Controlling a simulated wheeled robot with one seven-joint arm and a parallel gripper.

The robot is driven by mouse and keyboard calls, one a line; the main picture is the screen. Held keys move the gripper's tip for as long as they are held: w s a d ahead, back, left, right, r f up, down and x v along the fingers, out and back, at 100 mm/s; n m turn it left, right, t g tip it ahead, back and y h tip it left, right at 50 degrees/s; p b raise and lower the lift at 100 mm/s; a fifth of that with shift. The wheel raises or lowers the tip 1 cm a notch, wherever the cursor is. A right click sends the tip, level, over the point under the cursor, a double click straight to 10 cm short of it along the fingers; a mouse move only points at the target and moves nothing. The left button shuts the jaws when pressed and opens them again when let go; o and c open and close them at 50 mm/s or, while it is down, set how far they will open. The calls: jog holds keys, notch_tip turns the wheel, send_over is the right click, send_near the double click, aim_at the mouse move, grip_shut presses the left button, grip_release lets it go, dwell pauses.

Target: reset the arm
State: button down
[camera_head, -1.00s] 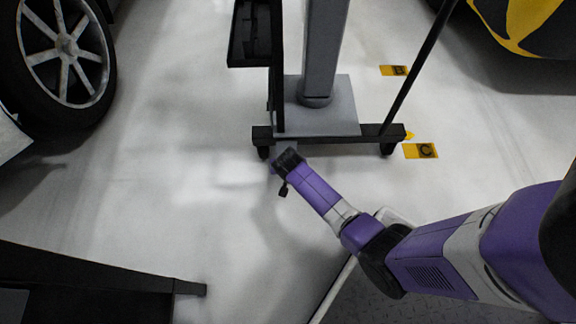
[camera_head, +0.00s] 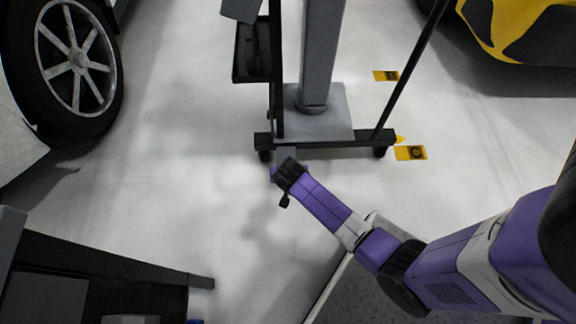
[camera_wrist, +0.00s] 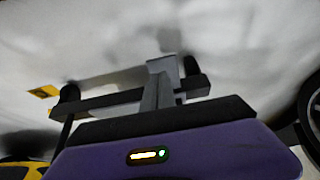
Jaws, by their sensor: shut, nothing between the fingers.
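My arm reaches from the right edge of the head view towards the middle, in purple, grey and black. My gripper (camera_head: 285,158) is at its far end, small and partly hidden by the black wrist joint. It is shut and holds nothing. In the head view it appears just in front of the black base bar of a wheeled stand (camera_head: 325,141). I cannot tell the exact gap between them. In the wrist view the purple wrist housing fills the lower part, and the stand's black bar (camera_wrist: 112,101) shows beyond it.
A dark car wheel (camera_head: 75,63) stands at the upper left, and a yellow and black car (camera_head: 515,45) at the upper right. A dark bench (camera_head: 110,265) is at the lower left. Yellow floor labels (camera_head: 410,153) lie right of the stand. The pale floor left of the gripper is clear.

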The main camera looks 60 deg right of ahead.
jog(key=shift+s+a+r, duration=0.25)
jog(key=shift+a+r, duration=0.05)
jog(key=shift+r, duration=0.2)
dwell(0.3)
jog(key=w+r+n+t, duration=0.2)
jog(key=w+r+t, duration=0.1)
jog(key=w+r, duration=0.25)
jog(key=s+a+r+n+t+y, duration=0.1)
jog(key=s+a+r+n+t, duration=0.1)
jog(key=a+r+n+t, duration=0.5)
jog(key=s+a+r+n+t+y, duration=0.15)
jog(key=s+a+r, duration=0.25)
jog(key=s+r, duration=0.8)
jog(key=s+a+r+y, duration=0.2)
jog(key=s+a+r, duration=0.2)
jog(key=s+r, duration=0.75)
notch_tip(320, 180, up, 26)
jog(key=p, duration=2.6)
jog(key=shift+s+r+p, duration=0.2)
jog(key=shift+s+p, duration=0.1)
jog(key=shift+p, duration=0.05)
